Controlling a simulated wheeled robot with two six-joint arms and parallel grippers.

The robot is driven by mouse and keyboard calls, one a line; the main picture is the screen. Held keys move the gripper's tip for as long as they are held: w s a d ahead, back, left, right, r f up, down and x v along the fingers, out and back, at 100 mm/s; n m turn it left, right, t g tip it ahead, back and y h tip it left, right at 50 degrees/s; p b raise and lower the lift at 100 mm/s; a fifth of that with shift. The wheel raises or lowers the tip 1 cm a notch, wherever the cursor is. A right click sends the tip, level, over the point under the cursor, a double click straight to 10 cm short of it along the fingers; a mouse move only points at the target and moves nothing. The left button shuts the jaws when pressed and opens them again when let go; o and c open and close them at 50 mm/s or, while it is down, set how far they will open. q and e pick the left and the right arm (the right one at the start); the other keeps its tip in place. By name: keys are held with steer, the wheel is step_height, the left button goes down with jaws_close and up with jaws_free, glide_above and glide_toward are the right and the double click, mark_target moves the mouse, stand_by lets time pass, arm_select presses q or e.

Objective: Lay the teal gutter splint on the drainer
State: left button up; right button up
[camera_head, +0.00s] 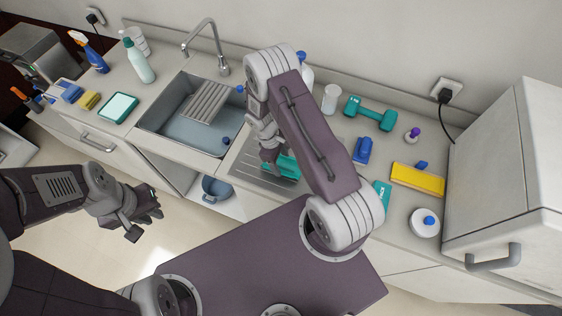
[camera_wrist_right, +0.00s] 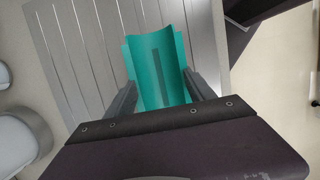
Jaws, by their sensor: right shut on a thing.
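The teal gutter splint (camera_wrist_right: 157,62) is a curved open channel. In the right wrist view it sits between the two fingers of my right gripper (camera_wrist_right: 162,95), which is shut on it. The ribbed metal drainer (camera_wrist_right: 75,42) lies behind the splint in that view. In the head view the splint (camera_head: 288,167) shows partly past my right gripper (camera_head: 270,155), over the drainer (camera_head: 250,172) beside the sink. I cannot tell whether the splint touches the drainer. My left gripper (camera_head: 146,222) is empty, in front of the counter; its finger gap is unclear.
The sink (camera_head: 180,138) with a grey ribbed rack (camera_head: 207,102) lies left of the drainer. A tall tap (camera_head: 210,45) rises behind the sink.

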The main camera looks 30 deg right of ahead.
steer(key=shift+f+b, duration=0.3)
stand_by(0.5)
steer(key=o, duration=1.7)
steer(key=p+v, duration=0.5)
steer(key=v, duration=0.2)
